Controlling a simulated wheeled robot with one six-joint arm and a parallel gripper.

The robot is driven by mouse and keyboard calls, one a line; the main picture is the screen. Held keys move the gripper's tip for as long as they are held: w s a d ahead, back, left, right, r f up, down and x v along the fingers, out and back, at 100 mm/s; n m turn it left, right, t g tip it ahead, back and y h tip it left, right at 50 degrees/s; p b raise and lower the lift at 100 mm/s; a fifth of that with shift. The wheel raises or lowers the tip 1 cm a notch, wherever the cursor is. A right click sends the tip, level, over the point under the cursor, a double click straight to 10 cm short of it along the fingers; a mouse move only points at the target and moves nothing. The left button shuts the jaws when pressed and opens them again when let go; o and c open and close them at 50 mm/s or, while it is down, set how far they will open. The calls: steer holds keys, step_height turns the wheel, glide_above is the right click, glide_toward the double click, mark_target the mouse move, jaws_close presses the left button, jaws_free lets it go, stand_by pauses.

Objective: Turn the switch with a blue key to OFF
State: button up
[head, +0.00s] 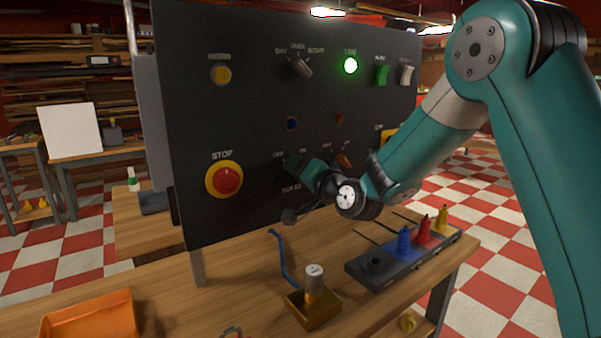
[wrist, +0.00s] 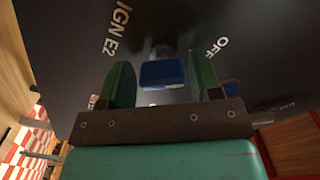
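The blue key (wrist: 162,73) shows in the wrist view as a blue block on the dark panel (head: 240,120). The printed words "IGN E2" and "OFF" stand to its left and right in that view. My gripper (wrist: 162,80) has its two green fingers on either side of the key, with a visible gap at each side. It is open. In the head view my gripper (head: 294,163) is up against the lower middle of the panel. It hides the blue key there. Which mark the key points at I cannot tell.
Below, the wooden table (head: 215,305) holds a brass-coloured box (head: 314,310), a marker rack (head: 385,268) and an orange tray (head: 92,318).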

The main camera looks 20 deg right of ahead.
steer(key=shift+o, duration=0.5)
steer(key=shift+a, duration=0.1)
steer(key=b+v, duration=0.8)
steer(key=v, duration=0.9)
steer(key=shift+s, duration=0.2)
